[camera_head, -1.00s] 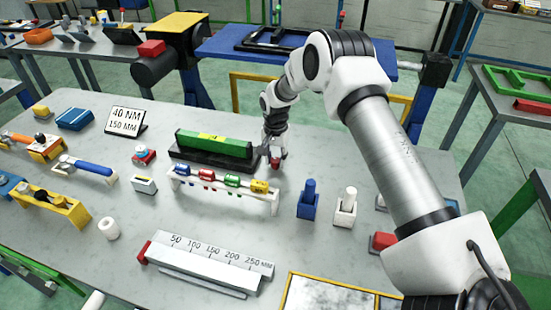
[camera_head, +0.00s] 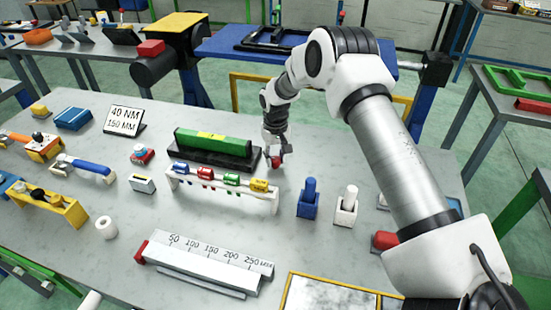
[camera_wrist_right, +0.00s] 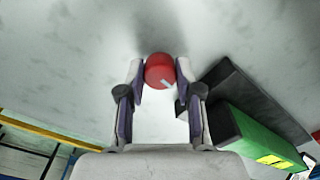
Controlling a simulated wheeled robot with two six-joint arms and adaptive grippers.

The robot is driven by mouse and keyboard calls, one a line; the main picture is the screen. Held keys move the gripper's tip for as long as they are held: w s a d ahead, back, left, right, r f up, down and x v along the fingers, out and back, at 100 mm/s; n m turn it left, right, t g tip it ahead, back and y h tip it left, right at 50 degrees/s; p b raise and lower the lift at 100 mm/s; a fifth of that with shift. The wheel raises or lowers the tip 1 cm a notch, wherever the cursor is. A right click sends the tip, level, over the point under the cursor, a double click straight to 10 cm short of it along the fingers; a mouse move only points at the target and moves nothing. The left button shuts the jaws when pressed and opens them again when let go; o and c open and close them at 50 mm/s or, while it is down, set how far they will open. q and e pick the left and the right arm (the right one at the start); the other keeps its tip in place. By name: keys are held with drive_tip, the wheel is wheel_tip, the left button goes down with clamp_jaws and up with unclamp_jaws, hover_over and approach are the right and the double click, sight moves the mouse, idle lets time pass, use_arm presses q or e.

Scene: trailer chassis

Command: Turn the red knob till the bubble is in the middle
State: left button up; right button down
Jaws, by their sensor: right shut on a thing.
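The red knob (camera_head: 276,163) is at the right end of the black base (camera_head: 190,157). In the right wrist view the round red knob (camera_wrist_right: 157,68), with a pale mark on it, sits between the fingertips. My right gripper (camera_wrist_right: 160,75) is shut on it; in the head view the gripper (camera_head: 275,155) points down there. The green level (camera_head: 213,142) lies on the black base, with a yellow window (camera_head: 211,135) on top. The bubble is too small to make out. My left gripper is not in view.
A white rack (camera_head: 222,190) with several coloured pieces stands just in front of the base. A blue holder (camera_head: 308,203) and a white holder (camera_head: 346,209) stand to the right. A ruler block (camera_head: 205,262) lies nearer. The tabletop right of the knob is clear.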

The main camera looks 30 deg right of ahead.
sight(275, 159)
drive_tip(key=n, duration=0.4)
drive_tip(key=shift+f+n+b, duration=0.15)
drive_tip(key=shift+n+b, duration=0.15)
drive_tip(key=shift+b, duration=0.05)
drive_tip(key=n, duration=0.4)
drive_tip(key=shift+s+n+b, duration=0.1)
drive_tip(key=shift+n+b, duration=0.2)
drive_tip(key=c, duration=0.8)
unclamp_jaws()
drive_tip(key=shift+o, duration=0.2)
drive_tip(key=shift+w, duration=0.2)
wheel_tip(275, 159, up, 12)
